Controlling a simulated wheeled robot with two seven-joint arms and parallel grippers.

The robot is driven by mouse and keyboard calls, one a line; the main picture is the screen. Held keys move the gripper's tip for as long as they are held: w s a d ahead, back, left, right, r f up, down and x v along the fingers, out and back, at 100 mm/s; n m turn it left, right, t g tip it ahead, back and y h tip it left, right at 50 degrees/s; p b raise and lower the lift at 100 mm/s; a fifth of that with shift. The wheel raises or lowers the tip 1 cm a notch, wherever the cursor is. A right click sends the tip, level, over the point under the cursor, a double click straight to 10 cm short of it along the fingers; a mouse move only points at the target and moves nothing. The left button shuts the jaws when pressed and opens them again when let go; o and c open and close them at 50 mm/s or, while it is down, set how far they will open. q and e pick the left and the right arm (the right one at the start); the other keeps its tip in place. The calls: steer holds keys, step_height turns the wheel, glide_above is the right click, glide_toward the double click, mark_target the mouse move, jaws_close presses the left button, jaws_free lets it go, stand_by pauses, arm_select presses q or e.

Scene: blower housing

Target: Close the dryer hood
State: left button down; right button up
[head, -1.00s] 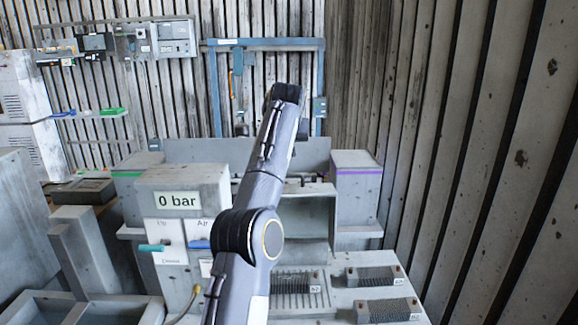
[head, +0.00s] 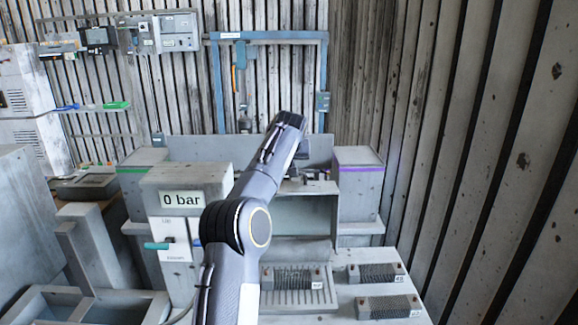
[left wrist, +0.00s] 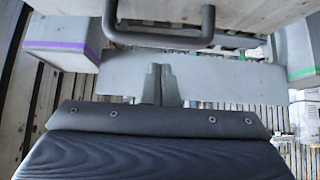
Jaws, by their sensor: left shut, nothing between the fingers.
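The dryer hood (head: 318,188) shows in the head view as a grey lid over an open-fronted grey housing (head: 300,222) behind the workbench. Part of it is hidden by my left arm. In the left wrist view, a dark U-shaped handle (left wrist: 160,36) is fixed to a grey panel (left wrist: 225,12) at the top. My left gripper (left wrist: 160,72) has its fingers together and empty, just below the handle in that view and not around it. In the head view my left gripper (head: 303,152) is small and mostly hidden above the lid. My right gripper is out of view.
A purple-striped box (head: 358,195) stands right of the housing. Several ribbed blocks lie on the bench, one at the front right (head: 388,307). A corrugated wall (head: 490,180) bounds the right side.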

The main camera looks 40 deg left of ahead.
arm_select(q)
steer(key=shift+s+d+f, duration=0.35)
steer(key=shift+s+d, duration=0.2)
steer(key=shift+s, duration=0.1)
steer(key=shift+b, duration=0.3)
